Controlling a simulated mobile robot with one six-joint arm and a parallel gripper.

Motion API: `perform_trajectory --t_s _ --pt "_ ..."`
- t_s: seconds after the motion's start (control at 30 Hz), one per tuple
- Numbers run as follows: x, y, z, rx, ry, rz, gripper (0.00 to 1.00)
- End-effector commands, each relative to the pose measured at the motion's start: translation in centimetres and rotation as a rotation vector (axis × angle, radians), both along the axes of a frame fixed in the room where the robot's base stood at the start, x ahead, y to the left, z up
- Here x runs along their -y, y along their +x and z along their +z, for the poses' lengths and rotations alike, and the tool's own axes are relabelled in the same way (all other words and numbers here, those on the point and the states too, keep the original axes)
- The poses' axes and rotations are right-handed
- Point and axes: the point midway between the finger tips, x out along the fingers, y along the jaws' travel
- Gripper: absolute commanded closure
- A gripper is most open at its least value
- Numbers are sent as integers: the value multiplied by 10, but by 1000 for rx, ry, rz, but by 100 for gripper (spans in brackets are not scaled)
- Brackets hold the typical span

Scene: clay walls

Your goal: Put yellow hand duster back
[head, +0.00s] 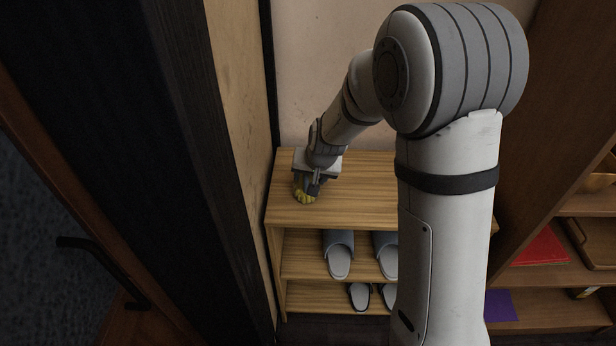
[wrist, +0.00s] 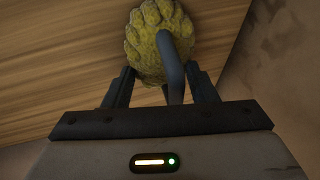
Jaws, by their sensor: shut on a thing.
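The yellow hand duster (head: 305,194) is at the left end of the wooden shelf unit's top (head: 345,205). In the head view my gripper (head: 312,186) is at the duster, partly covering it. In the wrist view the duster (wrist: 158,42) shows a lumpy yellow head and a dark grey curved handle (wrist: 174,68). The two fingers of my gripper (wrist: 162,88) are on either side of the handle, shut on the duster. The wooden top lies behind the duster in the wrist view. I cannot tell whether the duster touches the top.
Grey slippers (head: 339,254) and darker footwear (head: 358,296) stand on the lower shelves. A pale wall panel (head: 243,120) stands close to the left of the unit. Another shelf with a red item (head: 540,246) is at the right. The middle of the top is clear.

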Motion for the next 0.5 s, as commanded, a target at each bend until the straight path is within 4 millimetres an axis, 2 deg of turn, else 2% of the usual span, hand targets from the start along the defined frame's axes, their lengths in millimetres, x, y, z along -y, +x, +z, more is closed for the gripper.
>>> perform_trajectory --t_s 0.27,0.3,0.5 --pt "0 0 -2 1 0 1 69" --pt "-1 0 -1 1 0 1 46" --pt "-1 0 -1 1 0 1 29"
